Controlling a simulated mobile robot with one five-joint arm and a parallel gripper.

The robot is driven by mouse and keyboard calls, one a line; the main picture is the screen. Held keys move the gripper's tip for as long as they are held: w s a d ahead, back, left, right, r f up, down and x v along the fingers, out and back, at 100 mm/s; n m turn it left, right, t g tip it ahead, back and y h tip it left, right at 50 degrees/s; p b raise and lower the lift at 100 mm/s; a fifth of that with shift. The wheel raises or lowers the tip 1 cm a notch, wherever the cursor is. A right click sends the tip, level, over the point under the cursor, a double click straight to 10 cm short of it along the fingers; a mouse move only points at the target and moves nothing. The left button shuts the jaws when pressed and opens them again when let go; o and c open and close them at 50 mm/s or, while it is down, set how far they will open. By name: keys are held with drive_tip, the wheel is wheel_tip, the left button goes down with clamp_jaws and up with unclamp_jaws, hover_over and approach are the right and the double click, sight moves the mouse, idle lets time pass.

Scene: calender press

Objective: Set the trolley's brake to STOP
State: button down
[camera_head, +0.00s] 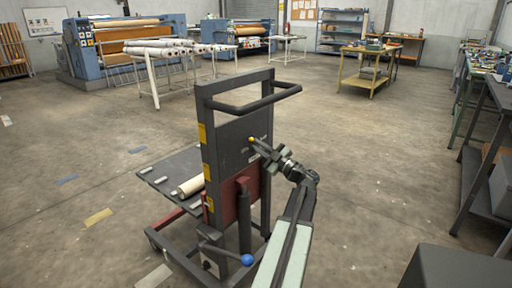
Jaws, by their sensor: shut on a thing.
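The trolley (228,140) is a dark grey lift frame with a top push handle (262,105) and a low platform (158,178) on its left side. The fingers hide most of what lies behind the knob. A blue ball knob (247,260) on a lever sits low at the trolley's near side. Any STOP lettering is too small to read.
A pale roll (190,186) lies on the platform. A red bracket (234,198) is on the trolley's near side. A stand of rolls (150,76) is behind. The floor between is clear.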

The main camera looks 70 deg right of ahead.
drive_tip(key=shift+w+a, duration=0.15)
drive_tip(key=c, duration=1.5)
unclamp_jaws()
drive_tip(key=shift+f, duration=0.1)
drive_tip(key=shift+s, duration=0.2)
drive_tip(key=b+v, duration=0.2)
drive_tip(key=v, duration=0.5)
drive_tip(key=shift+s, duration=0.3)
